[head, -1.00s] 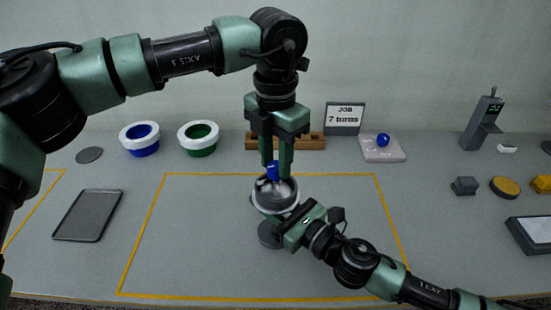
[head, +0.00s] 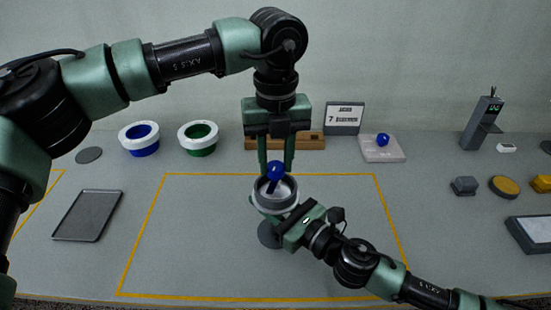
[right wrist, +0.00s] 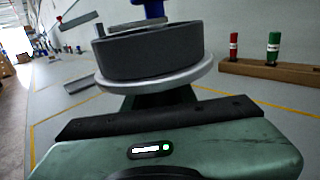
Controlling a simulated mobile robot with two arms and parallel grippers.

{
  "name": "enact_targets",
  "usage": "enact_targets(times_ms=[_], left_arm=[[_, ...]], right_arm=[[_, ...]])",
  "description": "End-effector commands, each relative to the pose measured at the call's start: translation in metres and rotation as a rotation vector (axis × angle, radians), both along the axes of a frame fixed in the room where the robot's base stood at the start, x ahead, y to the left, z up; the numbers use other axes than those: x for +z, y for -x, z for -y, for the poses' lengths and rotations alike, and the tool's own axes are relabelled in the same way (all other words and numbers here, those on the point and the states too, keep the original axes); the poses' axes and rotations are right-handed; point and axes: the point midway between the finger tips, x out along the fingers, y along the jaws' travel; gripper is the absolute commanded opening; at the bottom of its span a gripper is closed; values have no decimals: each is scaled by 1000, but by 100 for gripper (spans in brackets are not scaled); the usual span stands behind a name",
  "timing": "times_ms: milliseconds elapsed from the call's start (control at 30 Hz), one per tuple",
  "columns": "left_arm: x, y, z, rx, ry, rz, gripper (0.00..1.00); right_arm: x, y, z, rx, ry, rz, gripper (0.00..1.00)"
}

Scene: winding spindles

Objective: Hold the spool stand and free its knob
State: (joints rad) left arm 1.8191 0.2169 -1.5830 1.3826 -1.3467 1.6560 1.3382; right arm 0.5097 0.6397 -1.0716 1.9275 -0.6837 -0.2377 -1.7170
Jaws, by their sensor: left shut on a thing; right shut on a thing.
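The spool stand (head: 262,203) is a grey round cup with a pale rim inside the yellow outline. It fills the upper middle of the right wrist view (right wrist: 150,55). Its blue knob (head: 276,170) stands over the cup, with a blue stem slanting down inside; only its lower part shows in the right wrist view (right wrist: 153,9). My left gripper (head: 276,167) comes from above, shut on the knob between its two green fingers. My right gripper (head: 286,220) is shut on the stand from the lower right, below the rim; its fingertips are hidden.
A dark disc (head: 269,236) lies just in front of the stand. A wooden rack (head: 312,142) with red and green spindles (right wrist: 273,47) stands behind. The outlined area is otherwise clear.

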Motion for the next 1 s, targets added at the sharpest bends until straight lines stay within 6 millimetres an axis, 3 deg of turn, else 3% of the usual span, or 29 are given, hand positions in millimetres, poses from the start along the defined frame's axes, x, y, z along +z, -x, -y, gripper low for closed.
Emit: enact_targets(times_ms=[33, 400, 1000], left_arm=[[1, 0, 2, 34, 6, 3, 0], [1, 0, 2, 215, 6, 3, 0], [1, 0, 2, 252, 7, 2, 0]], right_arm=[[-7, 1, 0, 1, 6, -11, 0], [-7, 2, 0, 1, 5, -10, 0], [-7, 2, 0, 1, 5, -10, 0]])
